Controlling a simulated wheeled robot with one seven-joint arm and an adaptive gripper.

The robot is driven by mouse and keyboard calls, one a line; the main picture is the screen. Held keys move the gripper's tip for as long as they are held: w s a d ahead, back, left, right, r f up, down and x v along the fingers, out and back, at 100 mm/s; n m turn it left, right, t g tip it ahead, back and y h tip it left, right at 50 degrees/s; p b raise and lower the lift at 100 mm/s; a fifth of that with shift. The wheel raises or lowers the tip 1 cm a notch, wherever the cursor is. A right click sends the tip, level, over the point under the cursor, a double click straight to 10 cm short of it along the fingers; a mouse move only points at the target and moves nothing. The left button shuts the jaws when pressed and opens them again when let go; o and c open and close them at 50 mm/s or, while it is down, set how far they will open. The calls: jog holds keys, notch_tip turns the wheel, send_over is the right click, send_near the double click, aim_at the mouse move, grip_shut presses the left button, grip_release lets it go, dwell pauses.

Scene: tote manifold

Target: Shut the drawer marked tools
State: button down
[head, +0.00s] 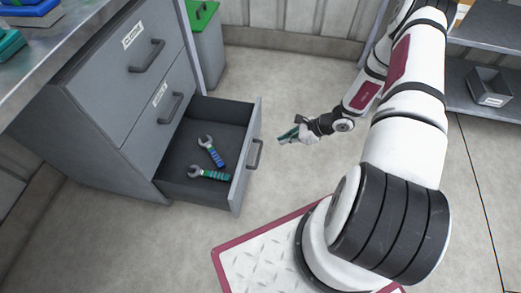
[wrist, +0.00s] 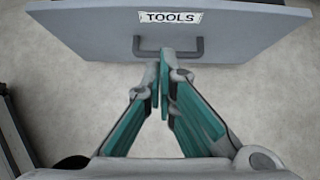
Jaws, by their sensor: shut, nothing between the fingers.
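The tools drawer (head: 243,172) is the bottom drawer of a grey cabinet and stands pulled out. Two wrenches, one with a blue handle (head: 216,155) and one with a green handle (head: 214,175), lie in it. Its front with the TOOLS label (wrist: 171,17) shows at the top of the wrist view, with a dark bar handle (wrist: 168,54) below the label. My gripper (head: 281,140) is shut and empty, a little to the right of the drawer front in the head view. In the wrist view my fingertips (wrist: 164,58) overlap the handle; contact cannot be told.
The two upper drawers (head: 146,52) are shut. A green-lidded bin (head: 206,40) stands behind the cabinet. A shelf with a grey tote (head: 488,86) is at the right. The floor around the drawer is clear.

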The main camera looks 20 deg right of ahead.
jog(key=f, duration=0.1)
jog(key=b, duration=0.5)
send_near(248, 149)
jog(key=shift+x, duration=2.5)
jog(key=shift+d+f, duration=0.15)
